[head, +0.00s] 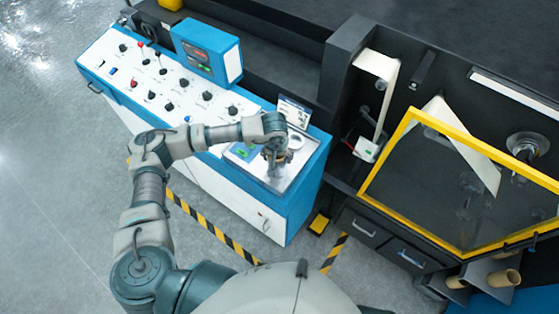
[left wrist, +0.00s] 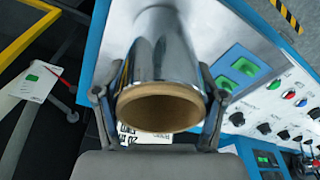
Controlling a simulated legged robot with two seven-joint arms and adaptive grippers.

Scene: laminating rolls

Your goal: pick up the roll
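A silvery film roll (left wrist: 160,65) with a brown cardboard core end (left wrist: 160,108) shows in the left wrist view, its open end facing the camera. My left gripper (left wrist: 161,85) has one finger on each side of it. The fingers lie close to the roll's sides, but I cannot tell whether they press on it. In the head view my left gripper (head: 276,157) points down over a pale tray (head: 257,178) at the right end of the control console; the roll there is mostly hidden by the gripper. My right gripper is not in view.
The blue and white console (head: 165,80) carries several knobs and a screen box (head: 208,50). A yellow-framed guard (head: 465,185) and brown tubes (head: 503,278) are at right. Striped floor tape (head: 205,220) runs in front.

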